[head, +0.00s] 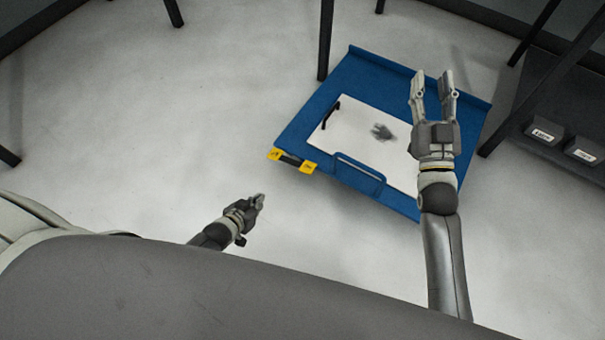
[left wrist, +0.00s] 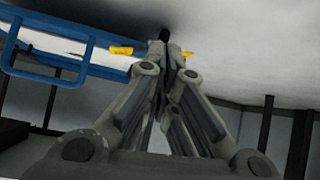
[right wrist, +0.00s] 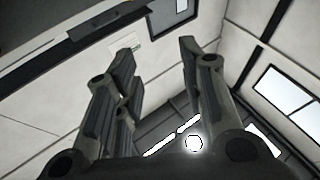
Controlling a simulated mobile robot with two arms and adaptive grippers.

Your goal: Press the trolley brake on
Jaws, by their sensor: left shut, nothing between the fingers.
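The blue trolley (head: 300,122) stands on the floor right of centre in the head view, with a white panel on its deck. At its near left corner is a dark part between two yellow blocks (head: 307,168), which looks like the brake. My left gripper (head: 260,201) is shut and empty, below and left of that corner, apart from it in the head view. In the left wrist view the yellow pieces (left wrist: 121,50) show beyond the shut fingertips (left wrist: 163,36), which partly hide the part between them. My right gripper (head: 432,82) is open and empty, above the trolley's right side.
A blue handle loop (head: 358,170) stands at the trolley's near edge, and a black handle (head: 331,115) is on the white panel. Dark posts (head: 325,40) rise behind. A dark shelf with labelled bins (head: 545,133) is at the right. The floor left of the trolley is clear.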

